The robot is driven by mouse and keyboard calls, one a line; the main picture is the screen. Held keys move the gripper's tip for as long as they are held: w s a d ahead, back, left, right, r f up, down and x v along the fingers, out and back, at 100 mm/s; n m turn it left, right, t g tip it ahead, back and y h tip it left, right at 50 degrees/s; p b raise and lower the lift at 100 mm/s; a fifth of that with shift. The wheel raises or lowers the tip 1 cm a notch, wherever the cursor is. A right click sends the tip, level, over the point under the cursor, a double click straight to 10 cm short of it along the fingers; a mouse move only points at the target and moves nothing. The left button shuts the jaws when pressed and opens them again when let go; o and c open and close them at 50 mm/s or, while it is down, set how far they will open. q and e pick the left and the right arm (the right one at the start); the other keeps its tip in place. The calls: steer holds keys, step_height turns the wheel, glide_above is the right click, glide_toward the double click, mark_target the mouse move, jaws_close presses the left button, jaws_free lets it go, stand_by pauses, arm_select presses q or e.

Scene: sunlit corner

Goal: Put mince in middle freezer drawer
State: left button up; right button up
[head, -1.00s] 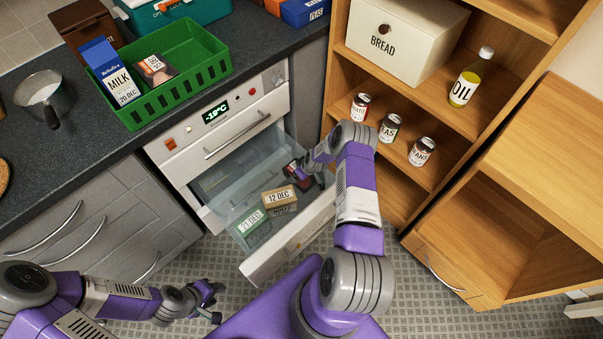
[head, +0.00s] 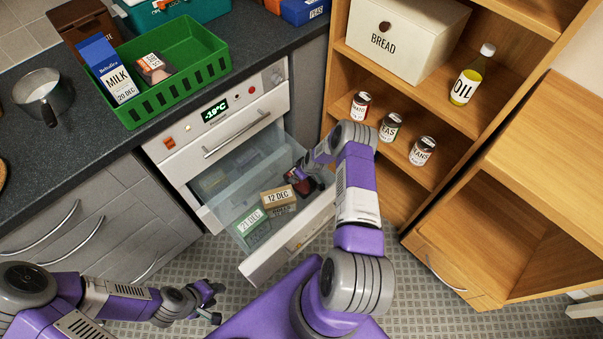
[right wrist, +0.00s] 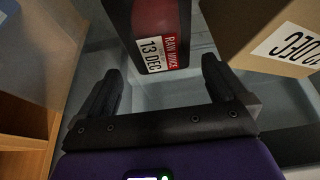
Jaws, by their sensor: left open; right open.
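The mince is a dark red pack with a "RAW MINCE 13 DEC" label, close up in the right wrist view (right wrist: 160,38). In the head view the mince (head: 304,186) shows inside the pulled-out drawer (head: 272,250), partly hidden by my right gripper. My right gripper (head: 297,175) is open over the drawer's right part. In the right wrist view its fingers (right wrist: 161,72) are spread, with the mince just beyond their tips and not gripped. My left gripper (head: 216,303) is open and empty, low in front of the cabinets.
A brown "12 DEC" box (head: 279,197) and a green "21 DEC" box (head: 248,221) lie in the same drawer, left of the mince. A shut drawer front (head: 235,137) is above. Wooden shelves (head: 400,165) with cans stand close right of my right arm.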

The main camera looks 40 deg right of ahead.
steer(key=shift+a+p+v, duration=0.2)
steer(key=shift+p+v, duration=4.9)
steer(key=shift+v, duration=1.25)
steer(key=s+a+r+m+g+y, duration=0.1)
steer(key=s+a+r, duration=0.1)
steer(key=a, duration=0.7)
steer(key=s+a+r+y, duration=0.1)
steer(key=a+r, duration=0.1)
steer(key=a, duration=0.6)
steer(key=s+a+r+m+g+y, duration=0.1)
steer(key=s+a+r, duration=0.3)
steer(key=s+a, duration=0.3)
steer(key=s+a+r+m+g, duration=0.1)
steer(key=s+a+r, duration=0.2)
steer(key=s+a, duration=0.4)
steer(key=shift+s+r+m+g+y, duration=0.25)
steer(key=shift+r+m+g+y, duration=0.1)
steer(key=shift+m+g+y, duration=0.05)
steer(key=shift+c, duration=0.5)
